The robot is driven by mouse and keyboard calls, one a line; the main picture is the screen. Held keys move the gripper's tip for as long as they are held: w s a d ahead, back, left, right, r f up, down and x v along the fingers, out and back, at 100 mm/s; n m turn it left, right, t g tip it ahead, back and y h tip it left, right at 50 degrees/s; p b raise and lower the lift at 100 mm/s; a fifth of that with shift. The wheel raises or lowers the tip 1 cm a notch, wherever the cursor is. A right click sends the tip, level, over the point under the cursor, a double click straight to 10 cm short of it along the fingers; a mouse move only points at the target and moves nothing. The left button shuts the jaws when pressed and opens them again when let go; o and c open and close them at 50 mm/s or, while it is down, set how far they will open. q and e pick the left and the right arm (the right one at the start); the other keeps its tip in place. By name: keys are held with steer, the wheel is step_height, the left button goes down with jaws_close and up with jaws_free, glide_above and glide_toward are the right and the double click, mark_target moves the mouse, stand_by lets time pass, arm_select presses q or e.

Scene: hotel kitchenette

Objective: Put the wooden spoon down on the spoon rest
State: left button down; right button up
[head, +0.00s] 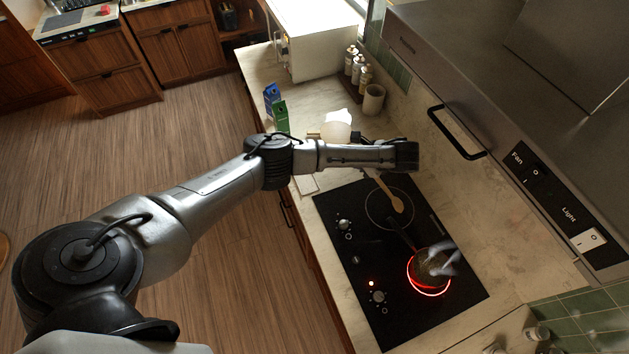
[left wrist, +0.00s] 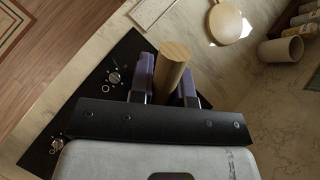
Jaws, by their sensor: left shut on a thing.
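The wooden spoon (head: 391,194) hangs below my left arm over the black cooktop in the head view, its bowl end toward the rear burner ring. In the left wrist view its round handle end (left wrist: 174,62) stands up between the two fingers of my left gripper (left wrist: 166,82), which is shut on it. The arm hides the fingers in the head view. A flat pale rectangular piece (head: 306,184) lies beside the cooktop, partly hidden by my arm; it also shows in the left wrist view (left wrist: 150,12). I cannot tell for certain whether it is the spoon rest. My right gripper is not in view.
A steaming pot (head: 431,265) sits on a glowing red burner of the cooktop (head: 352,245). A round pale board (head: 335,131), cartons (head: 281,115), a cup (head: 373,99) and several bottles (head: 358,70) stand farther back. The range hood (head: 480,90) overhangs the right side.

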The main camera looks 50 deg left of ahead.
arm_select(q)
steer(key=s+a+f+n+h, duration=0.2)
steer(key=f+n, duration=0.4)
steer(key=n, duration=0.3)
steer(key=s+a+f+n+t+h+b, duration=0.1)
steer(key=s+a+f+n+h, duration=0.2)
steer(key=n, duration=0.7)
steer(key=s+a+f+n+t+h+b, duration=0.1)
steer(key=s+a+f+n+h, duration=0.1)
steer(key=a+f+n+h, duration=0.3)
step_height(320, 180, down, 4)
steer(key=n, duration=0.4)
steer(key=shift+s+a+n+h, duration=0.3)
steer(key=shift+s+h, duration=0.05)
steer(key=shift+h, duration=0.05)
step_height(320, 180, down, 8)
steer(key=b, duration=0.8)
steer(key=shift+r+b, duration=0.2)
steer(key=shift+b, duration=0.2)
steer(key=shift+f+b, duration=0.45)
steer(key=shift+f, duration=0.45)
steer(key=c, duration=1)
jaws_free()
